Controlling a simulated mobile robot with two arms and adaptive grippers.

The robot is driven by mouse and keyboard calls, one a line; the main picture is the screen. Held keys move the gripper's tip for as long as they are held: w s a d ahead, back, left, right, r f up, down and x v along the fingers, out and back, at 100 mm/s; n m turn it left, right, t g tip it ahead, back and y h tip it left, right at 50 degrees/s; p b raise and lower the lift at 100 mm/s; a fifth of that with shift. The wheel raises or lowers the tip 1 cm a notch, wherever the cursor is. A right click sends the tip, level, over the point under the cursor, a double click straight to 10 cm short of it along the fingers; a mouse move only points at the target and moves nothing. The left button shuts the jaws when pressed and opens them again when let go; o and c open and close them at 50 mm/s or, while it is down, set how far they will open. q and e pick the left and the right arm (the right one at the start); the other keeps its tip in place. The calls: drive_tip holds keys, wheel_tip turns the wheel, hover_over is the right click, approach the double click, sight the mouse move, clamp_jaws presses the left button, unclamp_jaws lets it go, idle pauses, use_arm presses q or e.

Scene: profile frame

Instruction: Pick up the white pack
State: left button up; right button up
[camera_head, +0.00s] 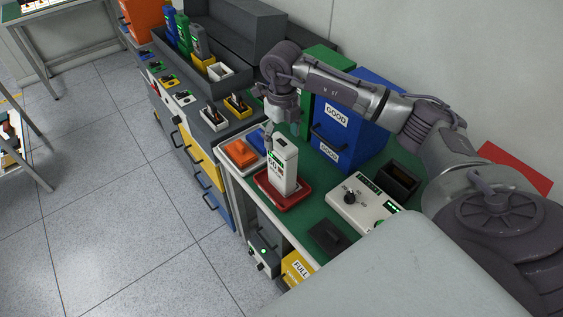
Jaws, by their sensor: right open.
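The white pack (285,168) stands upright on a red tray (288,203) on the green-topped bench. My right arm comes in from the right, and my right gripper (269,136) points down just behind and above the pack's top, a little to its left. The gripper is open with nothing seen in it. Its fingers are small here and partly hidden near the pack, so I cannot tell whether they touch it. My left gripper is not in view.
An orange block (240,153) sits left of the pack. A blue cabinet marked GOOD (345,145) stands behind, beside a green one (320,60). A white control box with a dial (362,206) and a dark open bin (399,179) are to the right.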

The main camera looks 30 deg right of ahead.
sight(282, 141)
drive_tip(key=shift+w+d+f, duration=0.15)
drive_tip(key=shift+f, duration=0.5)
drive_tip(key=shift+w+d+f, duration=0.1)
drive_tip(key=shift+d+f, duration=0.05)
drive_tip(key=shift+f, duration=0.45)
drive_tip(key=shift+w+f+p, duration=0.1)
drive_tip(key=shift+f+p, duration=0.55)
drive_tip(key=shift+p, duration=0.05)
drive_tip(key=shift+a+f+p, duration=0.2)
drive_tip(key=shift+f+p, duration=0.55)
drive_tip(key=shift+f, duration=0.45)
drive_tip(key=shift+d+f, duration=0.1)
drive_tip(key=shift+f, duration=0.8)
drive_tip(key=shift+c, duration=0.3)
drive_tip(key=c, duration=0.6)
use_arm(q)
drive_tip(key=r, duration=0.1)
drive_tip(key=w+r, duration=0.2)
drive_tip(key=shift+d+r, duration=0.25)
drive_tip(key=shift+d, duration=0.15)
use_arm(e)
drive_tip(key=shift+r, duration=0.1)
clamp_jaws()
